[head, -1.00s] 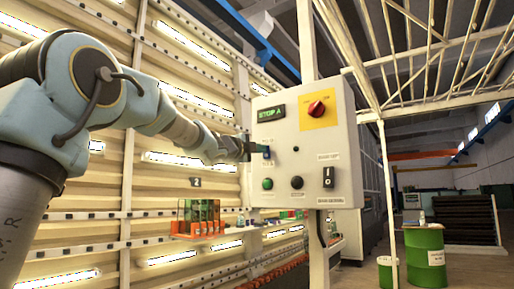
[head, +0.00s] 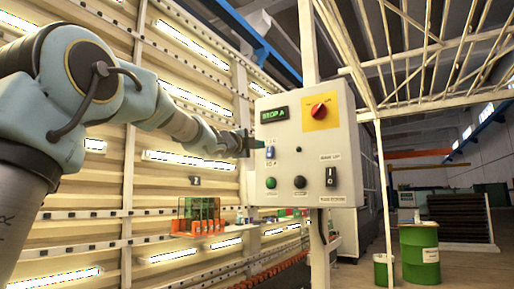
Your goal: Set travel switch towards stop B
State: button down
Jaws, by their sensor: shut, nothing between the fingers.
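A pale control box (head: 300,145) stands on a post, its display (head: 274,114) reading "STOP A". A small blue switch (head: 270,152) sits below the display at the left of the panel, with small labels above and below it. A red rotary knob (head: 318,110) on a yellow plate is at the upper right. A black rocker switch (head: 331,176) is at the lower right. My gripper (head: 253,145) is shut and empty, with its dark tip just left of the blue switch. I cannot tell whether the tip touches it.
A green button (head: 270,183) and a black button (head: 300,182) sit low on the panel. A rack of green and orange items (head: 198,217) stands at lower left. Green drums (head: 420,254) stand on the floor at right. Open air lies in front of the panel.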

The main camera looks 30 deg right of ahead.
jog(key=s+a+r+b, duration=0.1)
jog(key=s+a, duration=0.4)
jog(key=a, duration=0.4)
jog(key=shift+r+b, duration=0.4)
jog(key=shift+w, duration=0.1)
